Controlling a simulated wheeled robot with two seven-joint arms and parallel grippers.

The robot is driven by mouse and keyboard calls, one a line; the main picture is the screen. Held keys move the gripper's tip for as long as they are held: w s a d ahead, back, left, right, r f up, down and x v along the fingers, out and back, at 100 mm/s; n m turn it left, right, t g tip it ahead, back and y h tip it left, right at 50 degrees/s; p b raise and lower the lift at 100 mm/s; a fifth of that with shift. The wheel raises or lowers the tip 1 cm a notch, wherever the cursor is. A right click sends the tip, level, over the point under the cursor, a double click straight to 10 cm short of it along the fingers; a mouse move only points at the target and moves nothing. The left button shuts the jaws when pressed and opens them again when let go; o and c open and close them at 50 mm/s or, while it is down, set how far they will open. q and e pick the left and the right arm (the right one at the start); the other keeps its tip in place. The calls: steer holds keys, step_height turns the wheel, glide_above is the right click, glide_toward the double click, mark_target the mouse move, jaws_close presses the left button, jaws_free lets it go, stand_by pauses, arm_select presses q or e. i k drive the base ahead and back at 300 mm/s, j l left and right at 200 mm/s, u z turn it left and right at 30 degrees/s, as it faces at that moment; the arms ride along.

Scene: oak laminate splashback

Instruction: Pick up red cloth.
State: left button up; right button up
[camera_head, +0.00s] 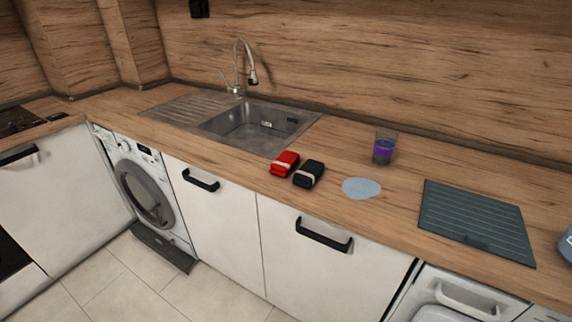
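A red cloth (285,163), folded into a small bundle with a pale band around it, lies on the wooden countertop in front of the sink. A dark navy folded cloth (309,174) with a similar pale band lies just to its right, close beside it. Neither of my grippers shows in the head view, so their state cannot be seen.
The sink (252,130) with its tall faucet (240,66) is behind the cloths. To the right are a light blue puddle-like patch (361,188), a glass with purple contents (384,148) and a dark ribbed board (476,220). White cabinets with black handles stand below the counter.

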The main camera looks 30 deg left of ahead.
mark_target(285, 163)
steer(key=j+z, duration=0.25)
steer(key=j, duration=0.3)
steer(key=j+z, duration=0.3)
steer(key=j, duration=0.3)
steer(key=k+j+z, duration=0.25)
steer(key=j, duration=0.3)
steer(key=j+z, duration=0.25)
steer(key=j, duration=0.3)
